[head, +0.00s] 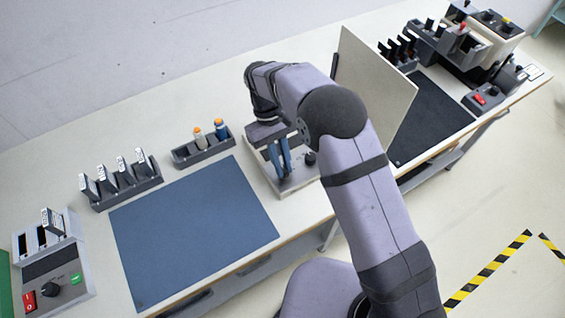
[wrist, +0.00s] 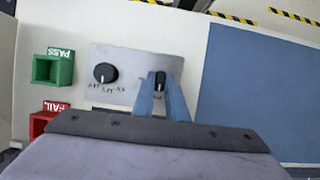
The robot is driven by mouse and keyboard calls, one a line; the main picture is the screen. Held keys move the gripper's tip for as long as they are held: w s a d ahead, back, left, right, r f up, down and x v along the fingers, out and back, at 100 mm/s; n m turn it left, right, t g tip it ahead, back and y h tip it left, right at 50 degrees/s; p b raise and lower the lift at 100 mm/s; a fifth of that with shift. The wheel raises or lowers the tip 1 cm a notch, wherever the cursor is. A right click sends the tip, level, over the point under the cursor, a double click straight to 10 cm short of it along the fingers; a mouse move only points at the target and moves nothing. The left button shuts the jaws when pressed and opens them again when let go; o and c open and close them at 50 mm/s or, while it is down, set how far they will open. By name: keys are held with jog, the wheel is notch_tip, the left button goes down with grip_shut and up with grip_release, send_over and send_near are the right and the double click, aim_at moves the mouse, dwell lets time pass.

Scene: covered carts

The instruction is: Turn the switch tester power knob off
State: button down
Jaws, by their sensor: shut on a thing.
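A grey panel (wrist: 125,60) with two black knobs lies in front of my gripper in the wrist view. It also shows in the head view (head: 302,188), partly hidden by my arm. My gripper (wrist: 161,84) is shut on the right-hand black knob (wrist: 159,79), whose pointer lies roughly along the picture's vertical. The print under it is too small to read. The other knob, the selector (wrist: 105,72), stands free to the left with several marks below it. In the head view my gripper (head: 286,179) points down onto the panel, and the free knob (head: 310,158) is just right of it.
A green PASS bin (wrist: 52,69) and a red FAIL bin (wrist: 42,122) stand left of the panel. A blue mat (head: 190,230) is beside it. An upright cream divider (head: 372,95) stands close to my arm. A control box (head: 55,281) is at far left.

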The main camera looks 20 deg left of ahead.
jog(key=shift+r, duration=0.1)
jog(key=c, duration=1.8)
grip_release()
jog(key=shift+o, duration=0.2)
jog(key=b+v, duration=0.2)
jog(key=v, duration=0.5)
jog(key=shift+b, duration=0.3)
jog(key=shift+r, duration=0.15)
